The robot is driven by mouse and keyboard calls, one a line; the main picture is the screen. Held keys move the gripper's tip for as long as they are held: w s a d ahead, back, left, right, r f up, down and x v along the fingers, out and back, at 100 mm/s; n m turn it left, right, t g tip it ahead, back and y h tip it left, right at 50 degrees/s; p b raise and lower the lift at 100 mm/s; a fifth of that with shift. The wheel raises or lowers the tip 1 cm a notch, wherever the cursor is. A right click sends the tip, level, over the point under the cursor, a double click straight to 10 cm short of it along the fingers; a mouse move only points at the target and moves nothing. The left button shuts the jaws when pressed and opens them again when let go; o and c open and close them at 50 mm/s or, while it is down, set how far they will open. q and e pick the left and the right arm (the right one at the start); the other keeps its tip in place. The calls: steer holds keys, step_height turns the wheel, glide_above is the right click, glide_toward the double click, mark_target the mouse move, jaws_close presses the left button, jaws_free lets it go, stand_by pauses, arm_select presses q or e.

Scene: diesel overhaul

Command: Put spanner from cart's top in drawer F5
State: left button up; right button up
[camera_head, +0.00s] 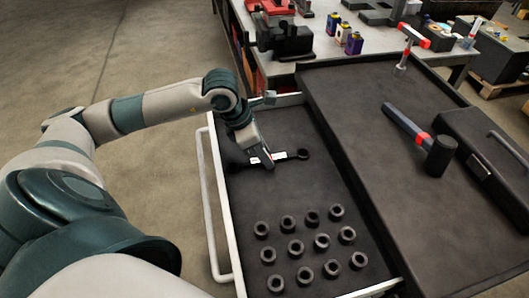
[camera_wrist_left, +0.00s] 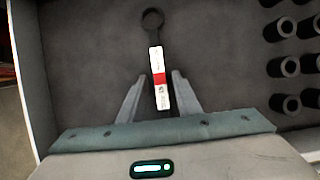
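The spanner (camera_head: 290,155) is dark with a white and red label. It lies in the open drawer (camera_head: 318,180), towards the end away from the sockets. My left gripper (camera_head: 266,161) is over the spanner with its fingers low. In the left wrist view the spanner (camera_wrist_left: 153,32) runs between the two fingers of my left gripper (camera_wrist_left: 160,76). The fingers stand apart, with a gap on each side of the label. The spanner's near end is hidden behind the gripper there. I cannot read a drawer number. My right gripper is not in view.
Several black sockets (camera_head: 295,247) stand in rows in the drawer. The cart's top (camera_head: 365,120) holds a hammer (camera_head: 425,145), a red-headed tool (camera_head: 408,45) and a black case (camera_head: 490,155). A workbench (camera_head: 320,45) with cans is behind. The drawer's handle (camera_head: 210,205) faces the open floor.

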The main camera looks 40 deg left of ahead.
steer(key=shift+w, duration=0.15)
arm_select(q)
steer(key=shift+r, duration=0.1)
